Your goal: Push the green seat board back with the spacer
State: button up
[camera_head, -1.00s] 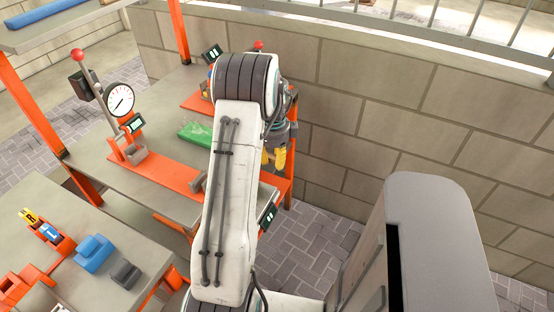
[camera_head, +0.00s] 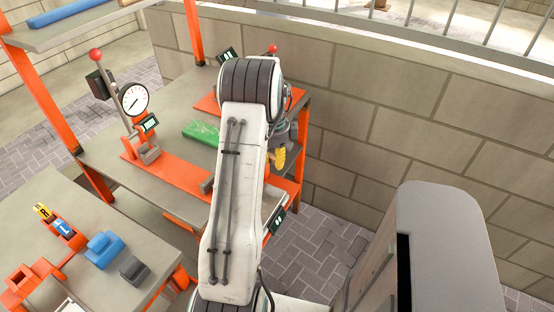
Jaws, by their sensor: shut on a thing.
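The green seat board (camera_head: 201,132) lies on the grey bench top, left of my arm. Its right end is hidden behind my arm. My gripper (camera_head: 279,160) shows as a yellow finger hanging below my wrist, right of my arm at the bench's right edge. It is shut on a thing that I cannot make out. I cannot see the spacer clearly, nor whether anything touches the board.
An orange fixture (camera_head: 170,172) with a dial gauge (camera_head: 133,99) stands on the bench. A nearer table (camera_head: 75,240) holds blue and grey blocks. A block wall (camera_head: 400,120) closes off the right. Orange posts frame the bench.

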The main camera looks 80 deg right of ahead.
jog(key=shift+w+d+p, duration=0.15)
jog(key=shift+w+d, duration=0.1)
jog(key=shift+w, duration=0.75)
jog(key=shift+w+d+p, duration=0.15)
jog(key=shift+w+d, duration=0.1)
jog(key=shift+w, duration=0.75)
jog(key=shift+s, duration=0.1)
jog(key=shift+s+a+b, duration=0.2)
jog(key=shift+s, duration=0.5)
jog(key=shift+s+a+b, duration=0.2)
jog(key=shift+s, duration=0.45)
jog(key=shift+r+p, duration=2.15)
jog(key=shift+r, duration=0.9)
